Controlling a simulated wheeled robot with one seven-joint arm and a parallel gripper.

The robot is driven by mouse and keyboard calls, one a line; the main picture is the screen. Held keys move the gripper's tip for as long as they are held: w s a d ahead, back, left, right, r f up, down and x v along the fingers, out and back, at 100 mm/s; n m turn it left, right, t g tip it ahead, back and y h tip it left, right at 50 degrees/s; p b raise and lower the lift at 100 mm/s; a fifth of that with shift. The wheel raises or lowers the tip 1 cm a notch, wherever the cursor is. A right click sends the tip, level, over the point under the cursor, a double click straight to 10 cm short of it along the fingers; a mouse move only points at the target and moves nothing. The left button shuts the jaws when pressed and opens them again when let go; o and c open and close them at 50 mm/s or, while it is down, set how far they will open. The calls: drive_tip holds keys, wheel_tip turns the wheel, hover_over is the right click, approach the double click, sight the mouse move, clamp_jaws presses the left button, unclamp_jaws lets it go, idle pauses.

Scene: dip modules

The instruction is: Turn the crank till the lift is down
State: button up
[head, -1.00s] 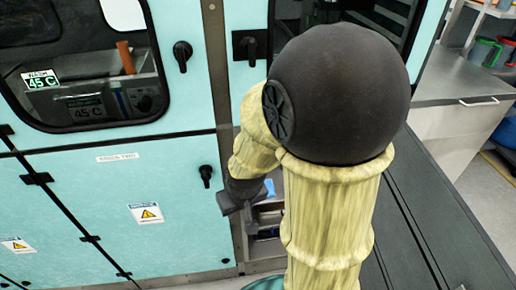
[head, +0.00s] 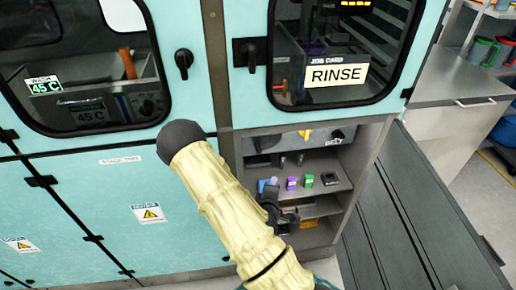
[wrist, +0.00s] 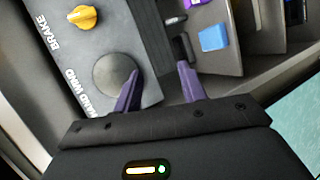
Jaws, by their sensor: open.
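The hand-wind control shows in the wrist view as a round grey disc (wrist: 117,76) on a grey panel, beside partly readable lettering that seems to say hand wind. A yellow brake knob (wrist: 83,17) sits near it; it also shows in the head view (head: 306,134). My gripper (wrist: 160,82) is open, its purple fingers apart with nothing held between them. One finger lies over the disc's right edge; I cannot tell if they touch. A dark upright piece (wrist: 182,48) stands just beyond the fingers. In the head view my gripper (head: 275,205) is at the open bay. I cannot make out the lift.
A blue module (wrist: 213,38), a purple module (head: 291,183), a green module (head: 308,180) and a black module (head: 330,178) are on the bay's shelf (head: 340,188). A rinse job card (head: 337,74) hangs above.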

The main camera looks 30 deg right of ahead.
sight(258, 149)
drive_tip(key=r+n+t+y, duration=0.1)
drive_tip(key=n+t, duration=0.1)
drive_tip(key=n, duration=0.2)
drive_tip(key=a+r+n+t+y, duration=0.1)
drive_tip(key=n+t, duration=0.1)
drive_tip(key=n, duration=0.2)
drive_tip(key=a+r+n+t+y, duration=0.1)
drive_tip(key=n+t, duration=0.1)
drive_tip(key=n, duration=0.2)
drive_tip(key=shift+s+a+r+n+t+p, duration=0.1)
drive_tip(key=shift+a+r+n+t+p, duration=0.1)
drive_tip(key=shift+n+t+p, duration=0.15)
drive_tip(key=shift+f, duration=0.1)
drive_tip(key=p+x, duration=0.1)
drive_tip(key=x, duration=1.6)
drive_tip(key=shift+w+d+f, duration=0.1)
drive_tip(key=shift+w+f, duration=0.05)
drive_tip(key=shift+w, duration=0.1)
clamp_jaws()
